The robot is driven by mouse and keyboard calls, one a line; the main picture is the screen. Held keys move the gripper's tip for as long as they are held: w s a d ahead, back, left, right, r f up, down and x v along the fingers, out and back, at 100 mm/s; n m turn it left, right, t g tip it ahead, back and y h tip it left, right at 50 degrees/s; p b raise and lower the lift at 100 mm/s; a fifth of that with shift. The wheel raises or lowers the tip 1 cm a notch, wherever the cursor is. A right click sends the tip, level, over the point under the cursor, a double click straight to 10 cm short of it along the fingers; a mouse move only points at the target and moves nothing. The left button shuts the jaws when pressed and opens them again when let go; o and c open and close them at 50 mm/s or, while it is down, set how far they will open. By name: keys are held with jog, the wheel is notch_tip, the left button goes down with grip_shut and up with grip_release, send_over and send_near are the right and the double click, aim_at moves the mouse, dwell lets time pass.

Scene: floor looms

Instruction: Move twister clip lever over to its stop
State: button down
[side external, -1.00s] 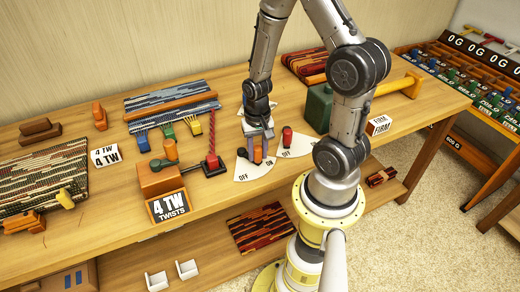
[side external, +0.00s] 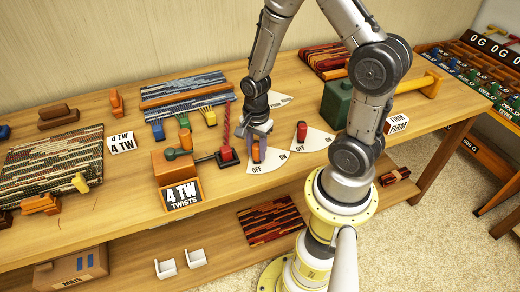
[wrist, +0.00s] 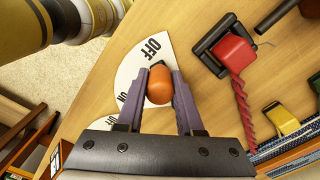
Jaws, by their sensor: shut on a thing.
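The orange-knobbed lever (side external: 256,152) stands on a white fan-shaped plate (side external: 268,166) marked OFF and ON. My gripper (side external: 257,143) is lowered over it, and its purple fingers are shut on the knob. In the wrist view the orange knob (wrist: 159,85) sits between the two fingertips (wrist: 160,82), with the OFF lettering close by it. The lever's lower part is hidden by the knob and fingers.
A red-knobbed lever (side external: 301,131) stands on a similar plate to the right. A green weight (side external: 337,103) and my arm's links are at right.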

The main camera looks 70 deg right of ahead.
jog(key=shift+w+r+m, duration=0.1)
jog(key=shift+w+m, duration=0.1)
jog(key=shift+m, duration=0.1)
jog(key=c, duration=0.5)
grip_release()
jog(key=shift+c, duration=0.2)
notch_tip(320, 180, up, 14)
dwell(0.3)
